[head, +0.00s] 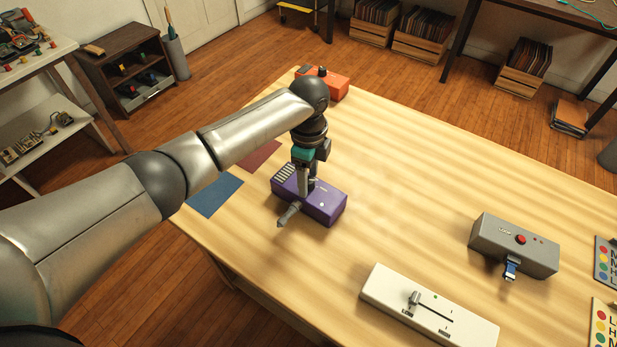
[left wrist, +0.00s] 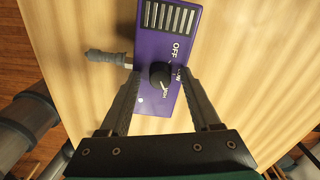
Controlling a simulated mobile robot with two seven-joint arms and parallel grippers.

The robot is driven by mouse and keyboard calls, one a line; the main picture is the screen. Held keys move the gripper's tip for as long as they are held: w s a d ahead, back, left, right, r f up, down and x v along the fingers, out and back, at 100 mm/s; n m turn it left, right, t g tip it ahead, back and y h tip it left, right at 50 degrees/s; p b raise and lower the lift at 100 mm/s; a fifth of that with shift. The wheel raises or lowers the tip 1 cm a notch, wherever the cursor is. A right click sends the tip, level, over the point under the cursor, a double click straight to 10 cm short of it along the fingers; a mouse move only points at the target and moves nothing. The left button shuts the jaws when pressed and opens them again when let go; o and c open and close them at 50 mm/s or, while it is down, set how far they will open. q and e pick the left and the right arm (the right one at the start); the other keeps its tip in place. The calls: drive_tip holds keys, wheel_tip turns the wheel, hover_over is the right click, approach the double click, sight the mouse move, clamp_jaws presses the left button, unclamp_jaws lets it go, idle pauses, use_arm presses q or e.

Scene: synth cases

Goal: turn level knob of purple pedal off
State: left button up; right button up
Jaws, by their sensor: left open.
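The purple pedal (head: 322,204) lies on the wooden table, below my left gripper (head: 305,188) in the head view. In the left wrist view the pedal (left wrist: 150,44) shows a grey slotted grille and a black round level knob (left wrist: 160,75). The word OFF is printed beside the knob, with smaller lettering further round it. I cannot tell surely which mark the knob's pointer faces. My left gripper (left wrist: 160,78) is open, with one finger on each side of the knob; whether they touch it is unclear. The gripper hides the knob in the head view. My right gripper is not in view.
A grey plug (head: 289,214) sticks out of the pedal's side. An orange box (head: 334,84) stands behind, blue (head: 214,196) and maroon mats lie left. A white slider box (head: 385,290) and a grey box (head: 500,246) stand right. The table between is clear.

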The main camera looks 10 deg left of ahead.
use_arm(q)
clamp_jaws()
idle(0.6)
